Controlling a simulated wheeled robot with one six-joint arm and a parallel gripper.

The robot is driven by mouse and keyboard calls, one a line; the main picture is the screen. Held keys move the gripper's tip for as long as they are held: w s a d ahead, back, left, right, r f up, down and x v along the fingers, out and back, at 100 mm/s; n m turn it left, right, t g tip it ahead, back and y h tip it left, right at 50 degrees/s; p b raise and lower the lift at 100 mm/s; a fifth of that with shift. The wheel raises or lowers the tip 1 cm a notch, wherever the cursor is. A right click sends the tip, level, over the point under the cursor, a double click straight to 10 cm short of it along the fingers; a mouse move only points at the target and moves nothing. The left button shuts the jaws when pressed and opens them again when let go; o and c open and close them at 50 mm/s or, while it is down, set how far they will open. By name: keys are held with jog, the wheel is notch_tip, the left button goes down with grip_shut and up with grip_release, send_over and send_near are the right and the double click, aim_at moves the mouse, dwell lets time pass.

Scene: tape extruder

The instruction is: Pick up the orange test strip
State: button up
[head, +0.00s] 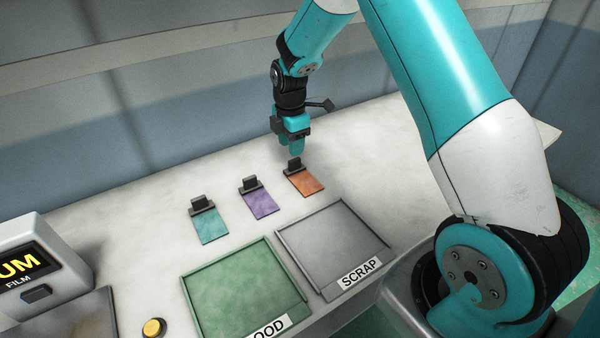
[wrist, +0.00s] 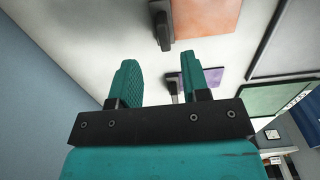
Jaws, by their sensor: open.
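The orange test strip (head: 306,183) lies flat on the pale bench, with a dark clip (head: 294,164) at its far end. In the wrist view the orange strip (wrist: 207,28) shows at the top, cut off by the frame edge, with its dark clip (wrist: 162,25) at its left end. My gripper (head: 292,150) is above the bench, just beyond the clip of the orange strip. In the wrist view my gripper (wrist: 158,75) has its two teal fingers apart with nothing between them. The clip appears ahead of the fingertips, apart from them.
A purple strip (head: 262,204) and a teal strip (head: 211,229) lie to the left, each with a dark clip. A green tray (head: 185,283) and a grey SCRAP tray (head: 381,238) stand nearer. A machine with a display (head: 28,267) and a yellow button (head: 153,327) are at lower left.

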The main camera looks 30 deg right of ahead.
aim_at(294, 159)
jog(key=shift+s+d+f+p, duration=0.15)
jog(key=shift+f+p, duration=0.15)
jog(key=shift+f, duration=1.2)
jog(key=shift+s+d+f+p, duration=0.15)
jog(key=shift+f+p, duration=0.1)
jog(key=shift+f, duration=1.25)
grip_shut()
